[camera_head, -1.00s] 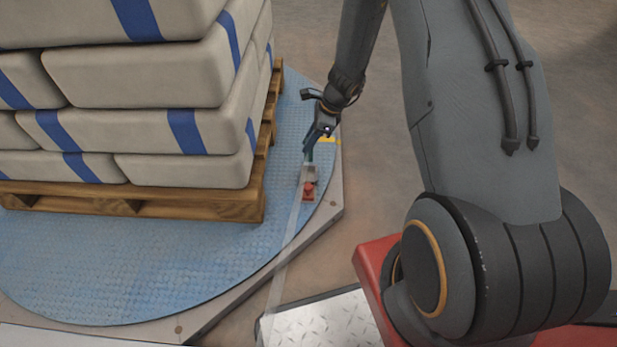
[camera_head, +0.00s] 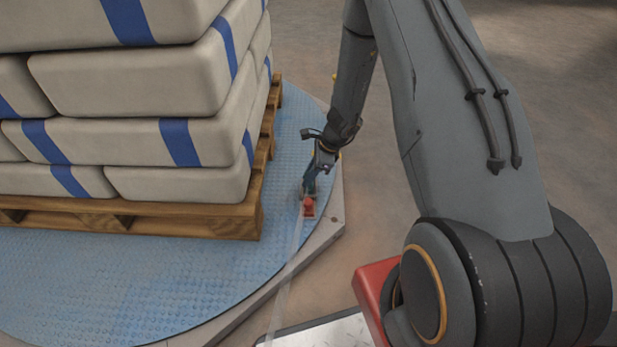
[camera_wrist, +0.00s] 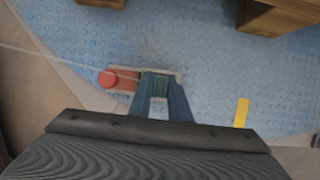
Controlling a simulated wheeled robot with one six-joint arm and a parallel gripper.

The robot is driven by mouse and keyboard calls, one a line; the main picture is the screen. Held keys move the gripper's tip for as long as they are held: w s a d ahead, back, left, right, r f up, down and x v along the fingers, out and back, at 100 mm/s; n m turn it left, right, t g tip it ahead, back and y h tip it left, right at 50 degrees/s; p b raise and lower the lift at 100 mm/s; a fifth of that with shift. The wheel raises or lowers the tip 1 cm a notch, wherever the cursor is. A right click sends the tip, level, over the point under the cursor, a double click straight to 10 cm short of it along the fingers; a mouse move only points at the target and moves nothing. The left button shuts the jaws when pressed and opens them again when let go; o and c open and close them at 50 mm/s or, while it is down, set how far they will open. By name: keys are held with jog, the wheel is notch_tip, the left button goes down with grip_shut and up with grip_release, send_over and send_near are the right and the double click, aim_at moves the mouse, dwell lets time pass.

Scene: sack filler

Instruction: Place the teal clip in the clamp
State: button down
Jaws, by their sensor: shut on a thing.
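The teal clip (camera_wrist: 155,83) shows in the wrist view as a small dark green patch between my fingertips. My gripper (camera_wrist: 158,92) is shut on it, and the fingers cover most of it. The clamp has a red knob (camera_wrist: 107,78), a red body and a pale frame, and lies on the blue turntable. My fingertips are at the pale frame, right beside the red part. I cannot tell whether the clip touches the clamp. In the head view my gripper (camera_head: 309,187) points down just above the red clamp (camera_head: 308,208), and the clip is hidden.
A wooden pallet (camera_head: 190,218) stacked with blue-striped sacks (camera_head: 150,140) stands close on the left. A clear film strip (camera_head: 288,275) runs from the clamp towards the front. A yellow mark (camera_wrist: 241,112) lies to the right in the wrist view. The turntable (camera_head: 100,280) is clear in front.

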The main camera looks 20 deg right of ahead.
jog(key=shift+f, duration=0.1)
jog(key=c, duration=2.1)
grip_release()
jog(key=shift+f, duration=0.1)
jog(key=o, duration=0.4)
jog(key=shift+o, duration=0.2)
jog(key=p+v, duration=0.5)
jog(key=v, duration=0.7)
jog(key=shift+r, duration=0.25)
